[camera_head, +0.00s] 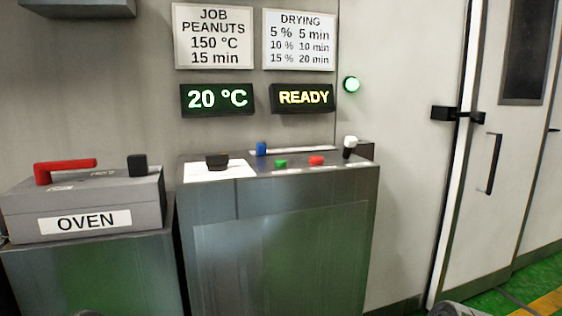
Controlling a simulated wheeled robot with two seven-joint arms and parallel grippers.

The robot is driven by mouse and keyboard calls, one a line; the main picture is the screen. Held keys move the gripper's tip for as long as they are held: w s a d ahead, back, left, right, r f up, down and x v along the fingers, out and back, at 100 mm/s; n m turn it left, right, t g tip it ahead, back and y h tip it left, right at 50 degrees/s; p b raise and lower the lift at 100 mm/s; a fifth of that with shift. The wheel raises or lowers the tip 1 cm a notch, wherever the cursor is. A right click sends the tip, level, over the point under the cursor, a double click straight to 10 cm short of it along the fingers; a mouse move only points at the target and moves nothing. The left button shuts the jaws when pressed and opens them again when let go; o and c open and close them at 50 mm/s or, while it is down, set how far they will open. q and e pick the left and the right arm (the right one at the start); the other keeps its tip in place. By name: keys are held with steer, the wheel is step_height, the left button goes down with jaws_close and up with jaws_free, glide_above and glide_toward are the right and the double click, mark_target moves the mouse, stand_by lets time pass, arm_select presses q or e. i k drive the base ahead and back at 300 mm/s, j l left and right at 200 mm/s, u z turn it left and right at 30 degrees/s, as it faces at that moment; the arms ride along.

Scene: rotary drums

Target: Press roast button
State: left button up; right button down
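A control console (280,250) stands in the middle of the view. Its top carries a green button (281,163), a red button (316,160), a blue knob (261,148), a black knob (217,160) on a white dial plate (225,172), and a white-topped lever (349,146) at the right end. I can read no roast label on any button. Neither gripper shows; only small grey rounded parts, probably of my arms, show at the bottom edge.
A grey box labelled OVEN (85,200), with a red handle (65,170), stands left of the console. Wall displays read 20 °C (217,99) and READY (303,98). A job sign (213,36) reads peanuts. A closed door (500,200) is at right.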

mark_target(280, 163)
steer(key=i+l, duration=0.1)
steer(key=l, duration=0.7)
steer(key=i+l, duration=0.15)
steer(key=l, duration=0.25)
steer(key=i+l, duration=0.1)
steer(key=l, duration=0.3)
steer(key=l+u, duration=0.15)
steer(key=l, duration=0.2)
steer(key=u, duration=1.45)
